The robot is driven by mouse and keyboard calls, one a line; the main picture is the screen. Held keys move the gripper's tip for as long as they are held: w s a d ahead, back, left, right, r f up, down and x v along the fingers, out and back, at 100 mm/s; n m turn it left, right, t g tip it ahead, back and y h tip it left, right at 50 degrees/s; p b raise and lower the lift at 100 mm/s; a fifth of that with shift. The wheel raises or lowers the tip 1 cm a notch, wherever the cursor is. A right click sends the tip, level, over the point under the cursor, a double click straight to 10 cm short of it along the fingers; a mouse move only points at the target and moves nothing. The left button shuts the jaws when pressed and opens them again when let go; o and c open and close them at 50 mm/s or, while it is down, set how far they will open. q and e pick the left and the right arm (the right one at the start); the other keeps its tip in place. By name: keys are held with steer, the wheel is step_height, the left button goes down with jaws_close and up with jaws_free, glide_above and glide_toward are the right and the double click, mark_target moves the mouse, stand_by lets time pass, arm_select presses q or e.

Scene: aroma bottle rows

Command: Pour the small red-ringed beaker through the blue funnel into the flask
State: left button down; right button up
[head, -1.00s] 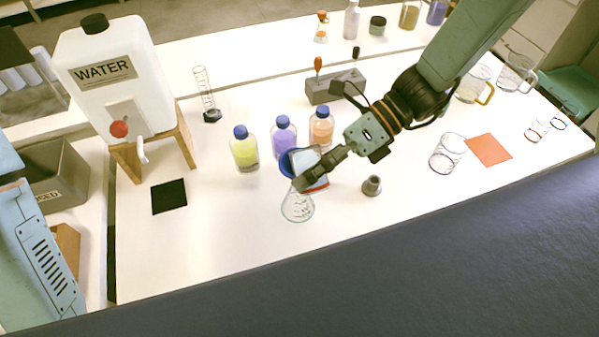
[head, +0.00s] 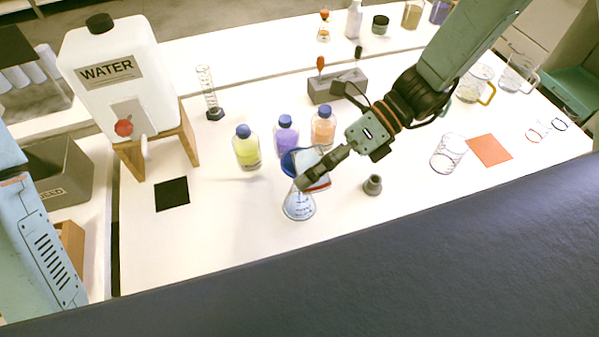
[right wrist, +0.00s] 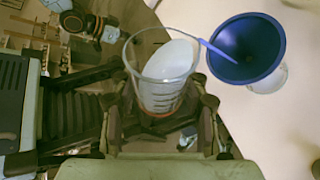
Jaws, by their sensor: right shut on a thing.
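My right gripper (head: 308,181) is shut on the small red-ringed beaker (head: 311,160) and holds it tilted over the blue funnel (head: 289,163). In the right wrist view the clear beaker (right wrist: 150,88) sits between the fingers (right wrist: 162,117), with pale liquid inside and red at its base. A thin blue stream runs from its lip into the wide mouth of the funnel (right wrist: 245,48). The funnel stands in the flask (head: 299,207), which looks bluish inside. Part of the funnel is hidden behind the beaker and fingers. My left gripper is not in view.
Yellow (head: 246,152), purple (head: 285,138) and orange (head: 323,130) bottles stand just behind the funnel. A small grey cup (head: 373,185) is to its right. An empty glass beaker (head: 448,155) stands near an orange mat (head: 489,150).

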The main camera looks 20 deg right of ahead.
steer(key=shift+m+g+p, duration=0.3)
steer(key=shift+p, duration=0.5)
stand_by(1.7)
steer(key=shift+f+m+g+p, duration=0.3)
steer(key=shift+m+g+p, duration=0.15)
steer(key=shift+p, duration=0.2)
stand_by(2.8)
steer(key=shift+f+m+g+p, duration=0.25)
steer(key=shift+m+g+p, duration=0.05)
steer(key=shift+m+g, duration=0.05)
stand_by(1.7)
